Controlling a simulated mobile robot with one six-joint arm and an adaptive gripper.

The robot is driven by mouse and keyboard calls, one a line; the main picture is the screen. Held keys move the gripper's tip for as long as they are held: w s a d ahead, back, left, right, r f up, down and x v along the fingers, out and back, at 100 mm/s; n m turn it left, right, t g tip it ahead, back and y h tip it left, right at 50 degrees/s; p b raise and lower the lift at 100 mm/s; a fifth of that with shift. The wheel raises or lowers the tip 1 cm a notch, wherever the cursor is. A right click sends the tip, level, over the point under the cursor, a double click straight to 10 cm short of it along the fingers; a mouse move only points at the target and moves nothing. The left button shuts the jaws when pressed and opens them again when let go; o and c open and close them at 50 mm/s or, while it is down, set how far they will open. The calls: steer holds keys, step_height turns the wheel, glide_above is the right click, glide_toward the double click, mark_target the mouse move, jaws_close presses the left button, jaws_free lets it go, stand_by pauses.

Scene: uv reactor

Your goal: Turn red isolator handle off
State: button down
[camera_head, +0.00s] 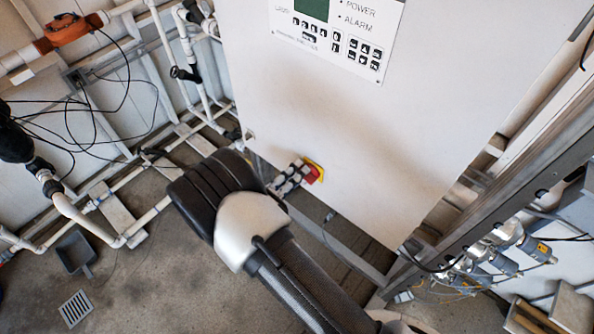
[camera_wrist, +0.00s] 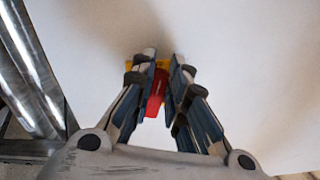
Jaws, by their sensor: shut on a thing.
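The red isolator handle (camera_head: 309,176) sits on its yellow plate (camera_head: 316,168) near the lower left edge of the white cabinet. In the wrist view the red handle (camera_wrist: 156,92) lies between the two fingers of my gripper (camera_wrist: 158,75), tilted slightly, with parts of the yellow plate (camera_wrist: 162,64) showing behind it. My gripper is shut on the handle, also seen from the side in the head view (camera_head: 298,172). The fingers hide part of the handle and plate.
The white cabinet (camera_head: 390,130) carries a control panel (camera_head: 335,35) above. White pipes (camera_head: 150,215) and black cables stand at left. A metal frame (camera_head: 480,185) and fittings (camera_head: 510,240) are at right. A metal post (camera_wrist: 32,70) is close at left in the wrist view.

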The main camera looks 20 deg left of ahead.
steer(key=shift+f+n, duration=0.15)
steer(key=shift+n, duration=0.65)
steer(key=c, duration=1.6)
jaws_free()
steer(key=v, duration=1.2)
steer(key=shift+a+f, duration=0.1)
